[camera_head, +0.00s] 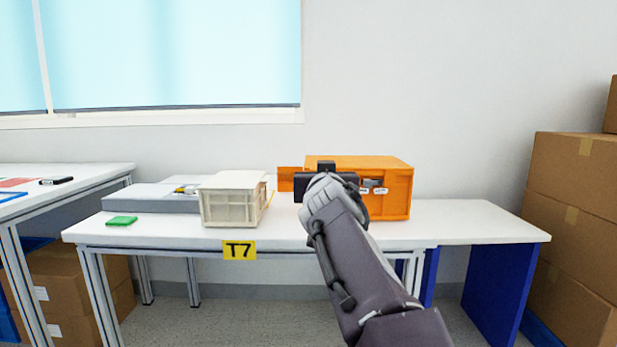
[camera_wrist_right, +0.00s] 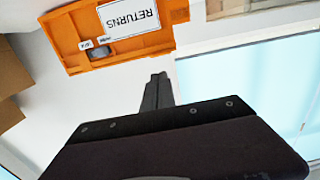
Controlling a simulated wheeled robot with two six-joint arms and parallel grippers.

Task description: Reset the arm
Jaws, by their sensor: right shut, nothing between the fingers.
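An orange box (camera_head: 397,204) stands on the white table. Its front has a small grey rotary knob with white labels, partly hidden by my right arm in the head view. In the right wrist view, the orange box (camera_wrist_right: 74,30) appears rotated, with a white RETURNS label (camera_wrist_right: 128,17) and the grey knob (camera_wrist_right: 99,53) between small white tags. My right gripper (camera_head: 326,183) is in front of the box's left part; its fingertips are hidden there. In the right wrist view my right gripper (camera_wrist_right: 159,80) is shut and empty, apart from the knob. My left gripper is not in view.
A cream crate (camera_head: 232,207) stands left of the orange box on the white table (camera_head: 460,222). A green block (camera_head: 121,221) and a grey case (camera_head: 150,197) lie further left. Cardboard boxes (camera_head: 570,220) are stacked at the right. The table's right end is clear.

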